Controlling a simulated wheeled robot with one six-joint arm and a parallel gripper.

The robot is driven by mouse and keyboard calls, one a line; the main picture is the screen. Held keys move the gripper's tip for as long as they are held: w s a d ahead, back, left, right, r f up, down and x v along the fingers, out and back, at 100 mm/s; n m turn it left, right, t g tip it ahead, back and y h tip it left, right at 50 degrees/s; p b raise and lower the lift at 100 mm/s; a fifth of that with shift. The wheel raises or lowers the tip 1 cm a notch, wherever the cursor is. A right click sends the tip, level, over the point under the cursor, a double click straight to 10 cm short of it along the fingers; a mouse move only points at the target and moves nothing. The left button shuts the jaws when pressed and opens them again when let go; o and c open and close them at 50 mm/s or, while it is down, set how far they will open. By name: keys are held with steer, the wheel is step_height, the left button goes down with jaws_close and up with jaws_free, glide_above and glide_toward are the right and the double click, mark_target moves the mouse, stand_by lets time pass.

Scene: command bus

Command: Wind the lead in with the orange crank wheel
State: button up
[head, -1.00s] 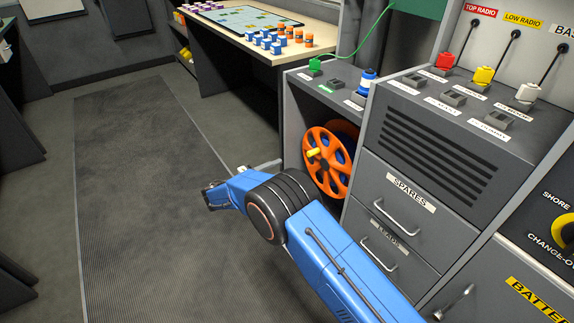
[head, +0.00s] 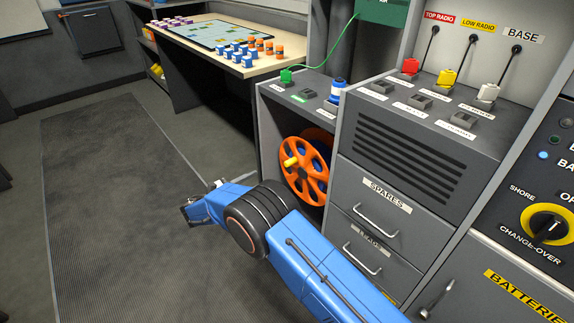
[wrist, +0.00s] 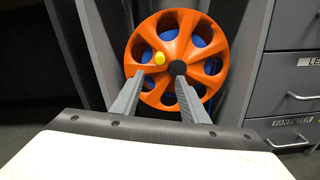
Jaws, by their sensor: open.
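The knob appears just above and between the fingertips; I see no contact. The green lead (head: 320,62) runs from a green plug up to a green box.
Drawers (head: 370,217) stand right of the wheel, with protruding handles. A blue-and-white object (head: 337,91) stands on the cabinet top. A table (head: 190,52) with small blocks is behind. The floor mat (head: 110,200) on the left is clear.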

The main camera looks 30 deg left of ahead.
mark_target(286, 164)
steer(key=x, duration=1.6)
steer(key=shift+w+d, duration=0.15)
steer(key=shift+w, duration=0.2)
jaws_close()
